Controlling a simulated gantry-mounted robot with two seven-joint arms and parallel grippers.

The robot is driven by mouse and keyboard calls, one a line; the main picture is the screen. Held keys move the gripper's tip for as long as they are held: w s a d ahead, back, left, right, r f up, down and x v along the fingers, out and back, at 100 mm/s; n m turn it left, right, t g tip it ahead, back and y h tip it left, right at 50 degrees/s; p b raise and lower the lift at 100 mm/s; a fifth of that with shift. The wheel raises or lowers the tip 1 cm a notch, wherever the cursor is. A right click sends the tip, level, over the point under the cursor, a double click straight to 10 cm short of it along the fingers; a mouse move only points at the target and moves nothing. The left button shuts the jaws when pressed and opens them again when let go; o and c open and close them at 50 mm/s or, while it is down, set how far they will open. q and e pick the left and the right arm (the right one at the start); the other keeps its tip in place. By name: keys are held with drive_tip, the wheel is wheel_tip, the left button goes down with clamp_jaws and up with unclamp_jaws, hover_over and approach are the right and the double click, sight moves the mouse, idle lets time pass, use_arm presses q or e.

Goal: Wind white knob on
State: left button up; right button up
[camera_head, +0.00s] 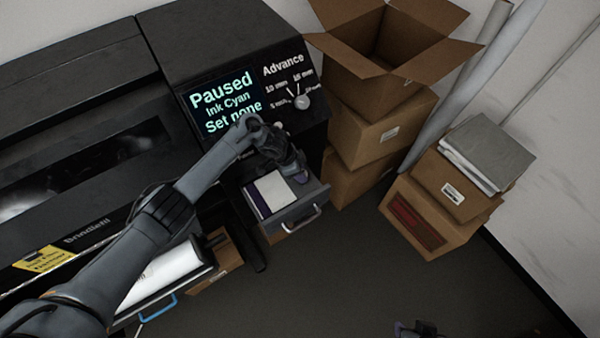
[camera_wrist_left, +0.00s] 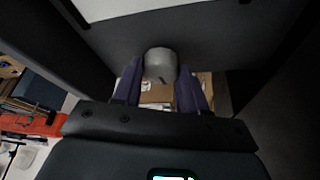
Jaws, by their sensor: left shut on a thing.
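A pale round knob (camera_head: 302,101) sits on the Advance dial of the black printer, right of its lit screen (camera_head: 222,103). My left gripper (camera_head: 297,175) is below that knob and apart from it, by the open drawer (camera_head: 312,190). In the left wrist view its two purple fingers (camera_wrist_left: 160,85) are shut on a pale grey cylinder (camera_wrist_left: 160,62), in front of a dark grey panel. The cylinder is hidden in the head view, and I cannot tell what it belongs to. A dark piece at the bottom edge may be my right gripper (camera_head: 415,328); its fingers are unclear.
The drawer holds a white-and-dark book (camera_head: 268,193) and has a pale handle. Open and closed cardboard boxes (camera_head: 380,125) stack right of the printer; more boxes (camera_head: 425,215) carry grey folders. A white roll (camera_head: 160,275) is at lower left. The floor at lower middle is clear.

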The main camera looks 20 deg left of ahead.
use_arm(q)
drive_tip(key=shift+a+f+m+b, duration=0.1)
drive_tip(key=shift+m+b, duration=0.2)
drive_tip(key=shift+m, duration=0.3)
drive_tip(key=shift+g, duration=0.3)
drive_tip(key=o, duration=1.1)
drive_tip(key=shift+c, duration=0.2)
